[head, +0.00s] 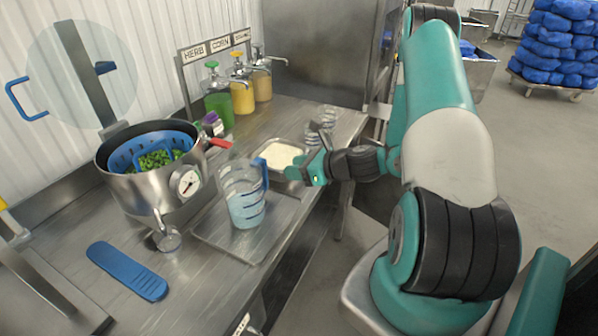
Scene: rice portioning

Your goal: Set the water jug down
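The clear water jug (240,205) has a blue handle and blue markings. It is upright at the shallow metal tray (215,238) on the steel counter; I cannot tell whether its base touches the tray. My gripper (298,172) is to the right of the jug, at the height of the blue handle (263,172). Its fingertips are small and partly lost against the rice pan, so I cannot tell whether they close on the handle.
A large pot (140,195) with a blue basket of green vegetables stands left. A pan of rice (280,154) lies behind the jug. Sauce pump bottles (243,97) stand at the back. A blue flat utensil (127,271) lies at the front left. A small clear cup (168,239) stands below the pot.

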